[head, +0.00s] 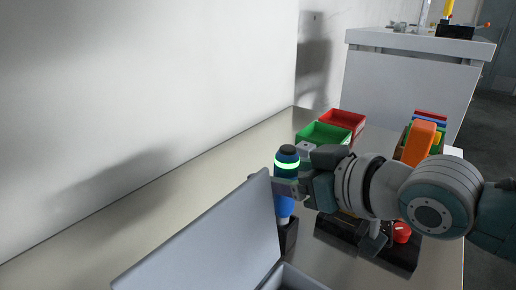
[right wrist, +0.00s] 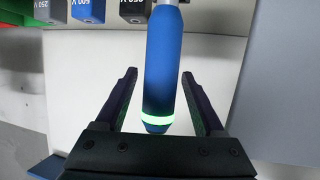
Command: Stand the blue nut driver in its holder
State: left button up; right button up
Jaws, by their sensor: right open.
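The blue nut driver (head: 284,205) stands upright, dark end up with a glowing green band, above a small black block (head: 288,238) that looks like its holder. Whether its shaft sits in the block is hidden. My right gripper (head: 287,187) comes in from the right at the handle. In the right wrist view the blue handle (right wrist: 166,70) lies between the two fingers of my right gripper (right wrist: 159,74), with a gap on each side. The fingers are open. The silver shaft shows only at the top edge. My left gripper is out of view.
A grey open lid (head: 215,235) stands close on the left. Green (head: 325,133) and red (head: 343,121) bins sit behind. A black tray with a red knob (head: 402,232) is under my arm. Voltage-marked boxes (right wrist: 88,10) show in the wrist view. The left tabletop is clear.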

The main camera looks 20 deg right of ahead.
jog(key=p+v, duration=0.2)
jog(key=v, duration=0.8)
jog(key=s+f+g, duration=0.1)
jog(key=s, duration=0.1)
jog(key=s+a+f+g+h, duration=0.1)
jog(key=s, duration=0.1)
jog(key=s+f+g+h, duration=0.1)
jog(key=s, duration=0.1)
jog(key=shift+s+a+f+m, duration=0.2)
jog(key=shift+a+f+m, duration=0.05)
jog(key=shift+m, duration=0.15)
jog(key=s+d+f+m+g+h, duration=0.1)
jog(key=s+g, duration=0.2)
jog(key=s, duration=0.3)
jog(key=s+d+f+m+g+h, duration=0.1)
jog(key=s+d+g+h, duration=0.1)
jog(key=s, duration=0.5)
jog(key=shift+f+g+h, duration=0.25)
jog(key=shift+g+h, duration=0.05)
jog(key=shift+g, duration=0.1)
jog(key=shift+s+r, duration=0.1)
jog(key=shift+r, duration=0.05)
notch_tip(320, 180, up, 43)
jog(key=p, duration=4.3)
jog(key=shift+r, duration=0.15)
